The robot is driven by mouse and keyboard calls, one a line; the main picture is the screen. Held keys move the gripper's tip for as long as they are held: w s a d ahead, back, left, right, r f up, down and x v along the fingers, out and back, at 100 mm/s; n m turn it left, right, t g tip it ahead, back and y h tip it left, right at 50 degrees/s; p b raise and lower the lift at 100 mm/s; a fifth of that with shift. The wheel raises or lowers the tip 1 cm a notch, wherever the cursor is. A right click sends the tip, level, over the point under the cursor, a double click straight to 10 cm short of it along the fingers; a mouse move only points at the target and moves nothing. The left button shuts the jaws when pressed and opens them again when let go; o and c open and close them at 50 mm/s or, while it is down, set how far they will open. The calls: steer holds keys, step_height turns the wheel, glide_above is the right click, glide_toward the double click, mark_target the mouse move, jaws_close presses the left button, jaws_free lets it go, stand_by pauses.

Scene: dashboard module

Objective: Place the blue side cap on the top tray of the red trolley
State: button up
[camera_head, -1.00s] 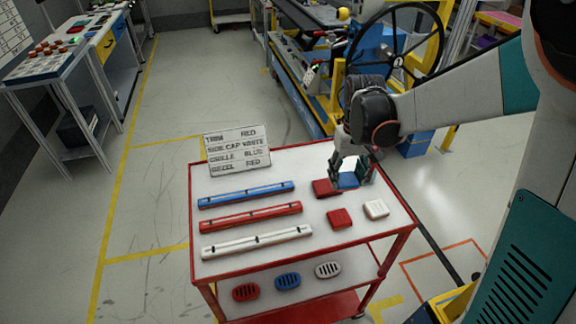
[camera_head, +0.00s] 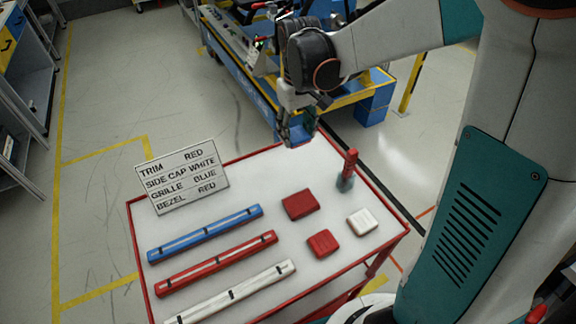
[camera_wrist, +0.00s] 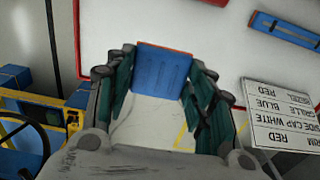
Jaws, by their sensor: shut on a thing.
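The blue side cap (camera_wrist: 163,72) is a flat blue block held between the fingers of my gripper (camera_wrist: 160,85) in the wrist view. In the head view my gripper (camera_head: 299,132) is shut on it, raised near the back edge of the red trolley's top tray (camera_head: 262,178). The tray is white with a red rim. A red block (camera_head: 300,204), a smaller red block (camera_head: 323,243) and a white block (camera_head: 362,221) lie on its right part.
Blue (camera_head: 205,233), red (camera_head: 217,264) and white (camera_head: 232,294) bars lie at the tray's left. A sign (camera_head: 182,177) stands at its back left. A red-topped upright item (camera_head: 347,170) stands at the right edge. Blue-yellow equipment (camera_head: 375,95) is behind.

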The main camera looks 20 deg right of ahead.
mark_target(296, 170)
step_height(296, 170, down, 12)
steer(key=b, duration=0.3)
steer(key=shift+b, duration=0.3)
steer(key=shift+f, duration=0.15)
steer(key=o, duration=1)
steer(key=shift+o, duration=0.2)
step_height(296, 170, up, 12)
steer(key=p, duration=0.4)
steer(key=shift+s+r, duration=0.15)
steer(key=shift+r, duration=0.1)
steer(key=s+r+m+t, duration=0.1)
steer(key=s+r+t, duration=0.2)
steer(key=s, duration=0.5)
steer(key=s+r+m+t, duration=0.1)
steer(key=s+r+t, duration=0.3)
steer(key=s, duration=0.5)
steer(key=shift+s+d+r, duration=0.15)
steer(key=shift+s+r, duration=0.05)
steer(key=shift+r, duration=0.6)
